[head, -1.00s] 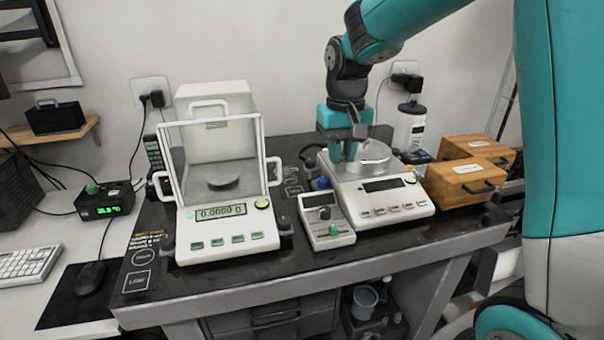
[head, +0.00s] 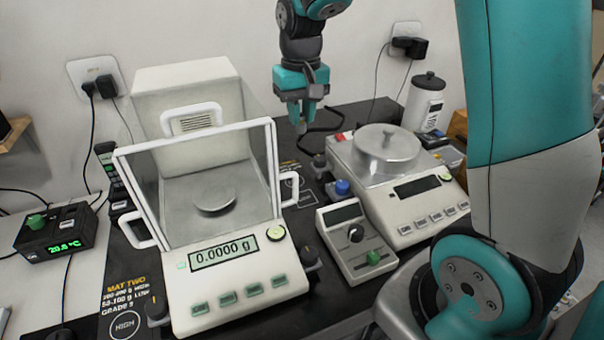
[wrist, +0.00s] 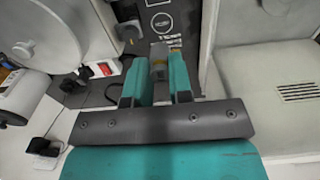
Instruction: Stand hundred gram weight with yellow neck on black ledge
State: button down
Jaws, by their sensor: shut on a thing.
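My gripper (head: 300,110) hangs at the back of the black bench top, between the two balances. It is shut on a small grey weight with a yellow band (wrist: 158,62), seen between the fingertips in the wrist view. The fingers hide much of the weight; its mark cannot be read.
The glass-fronted balance (head: 215,268) stands left, reading 0.0000 g. The open balance (head: 418,215) with a lidded metal pan (head: 386,150) stands right. A small control box (head: 357,240) sits between them. A white bottle (head: 424,103) and a wall socket (head: 95,75) are behind.

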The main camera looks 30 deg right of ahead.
notch_tip(320, 180, down, 19)
jog(key=shift+s+r, duration=0.1)
jog(key=shift+r, duration=0.1)
jog(key=shift+f+b, duration=0.15)
jog(key=shift+b, duration=0.15)
jog(key=c, duration=1)
grip_release()
